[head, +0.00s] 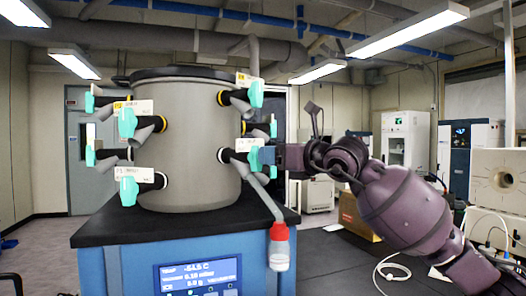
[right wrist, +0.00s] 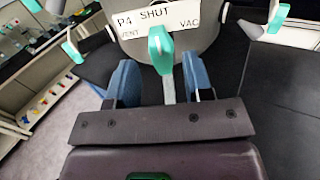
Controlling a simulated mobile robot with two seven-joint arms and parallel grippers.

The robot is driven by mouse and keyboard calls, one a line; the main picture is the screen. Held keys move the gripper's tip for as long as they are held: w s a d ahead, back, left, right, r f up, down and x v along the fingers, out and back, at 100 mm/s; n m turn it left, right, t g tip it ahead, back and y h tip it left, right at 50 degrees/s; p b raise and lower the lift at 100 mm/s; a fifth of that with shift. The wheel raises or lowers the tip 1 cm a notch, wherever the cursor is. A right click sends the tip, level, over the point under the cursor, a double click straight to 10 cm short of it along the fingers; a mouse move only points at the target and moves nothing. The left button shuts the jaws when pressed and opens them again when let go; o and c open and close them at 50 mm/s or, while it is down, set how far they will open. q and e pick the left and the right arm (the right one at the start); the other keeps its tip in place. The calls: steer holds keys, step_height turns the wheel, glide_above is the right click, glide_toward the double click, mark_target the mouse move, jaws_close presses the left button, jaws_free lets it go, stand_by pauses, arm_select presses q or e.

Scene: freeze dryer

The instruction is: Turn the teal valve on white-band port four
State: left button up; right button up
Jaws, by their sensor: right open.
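The grey drum (head: 190,140) carries several teal valves on black ports. The port-four valve (head: 254,160) is at the drum's lower right. In the right wrist view this teal valve (right wrist: 160,50) sits under a white label (right wrist: 158,18) reading P4 SHUT, with VENT at left and VAC at right. My right gripper (head: 264,156) is at this valve in the head view. In the right wrist view its blue fingers (right wrist: 161,75) are open, one on each side of the valve's line; contact cannot be told. My left gripper is not in view.
A red-capped flask (head: 279,250) hangs on a grey tube below the port. Another teal valve (head: 257,93) is just above my right gripper. The drum stands on a blue cabinet (head: 135,268) with a black top and a display. Dark bench surface lies at right.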

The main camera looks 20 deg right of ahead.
steer(key=shift+p+x, duration=0.3)
steer(key=shift+x, duration=1.5)
steer(key=shift+c, duration=0.2)
